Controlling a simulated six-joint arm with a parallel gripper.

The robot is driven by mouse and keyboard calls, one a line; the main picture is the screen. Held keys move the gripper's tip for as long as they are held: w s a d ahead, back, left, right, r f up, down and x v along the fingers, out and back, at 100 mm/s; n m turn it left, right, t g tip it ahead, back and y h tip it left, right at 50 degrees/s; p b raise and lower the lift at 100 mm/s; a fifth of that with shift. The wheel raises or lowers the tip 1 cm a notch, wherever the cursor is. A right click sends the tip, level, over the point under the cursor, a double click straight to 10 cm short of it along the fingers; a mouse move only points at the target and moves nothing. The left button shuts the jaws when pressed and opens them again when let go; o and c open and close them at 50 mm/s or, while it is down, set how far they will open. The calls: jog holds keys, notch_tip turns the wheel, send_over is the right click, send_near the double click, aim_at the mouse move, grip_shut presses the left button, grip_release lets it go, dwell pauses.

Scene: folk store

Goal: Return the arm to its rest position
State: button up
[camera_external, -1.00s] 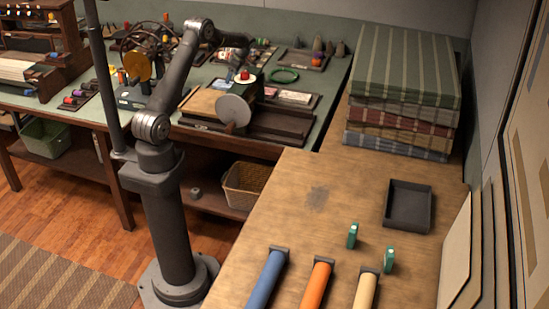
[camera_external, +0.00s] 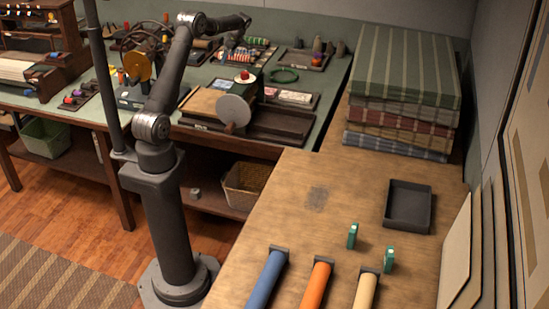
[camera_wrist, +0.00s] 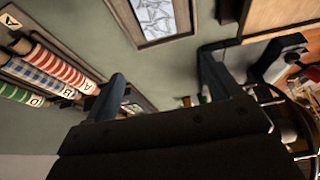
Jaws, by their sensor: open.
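My arm rises from its pedestal and reaches over the green-topped bench (camera_external: 318,99). My gripper (camera_external: 229,50) is at the end of the arm, raised above the back part of the bench, and looks small there. In the wrist view my gripper (camera_wrist: 160,85) shows two dark fingers spread wide apart, with nothing between them. It is open and empty.
Below the arm are a grey disc device (camera_external: 234,110), a spoked wheel (camera_external: 145,50) and small trays. A stack of folded striped cloths (camera_external: 405,65) stands right. The wooden table (camera_external: 290,200) holds a black tray (camera_external: 408,226), two green items and coloured rolls.

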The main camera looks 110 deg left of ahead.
notch_tip(320, 180, up, 9)
jog(key=w+d+m+t+y, duration=0.1)
jog(key=w+d+m, duration=0.4)
jog(key=w, duration=0.8)
jog(key=w+d+m+t+y, duration=0.1)
jog(key=w+d+m, duration=0.5)
jog(key=w, duration=0.7)
jog(key=w+d+m+t+y, duration=0.2)
jog(key=w+d+m, duration=0.4)
jog(key=w, duration=0.6)
jog(key=shift+w+d+f, duration=0.15)
jog(key=shift+w+d, duration=0.25)
jog(key=shift+d, duration=0.45)
jog(key=o, duration=0.4)
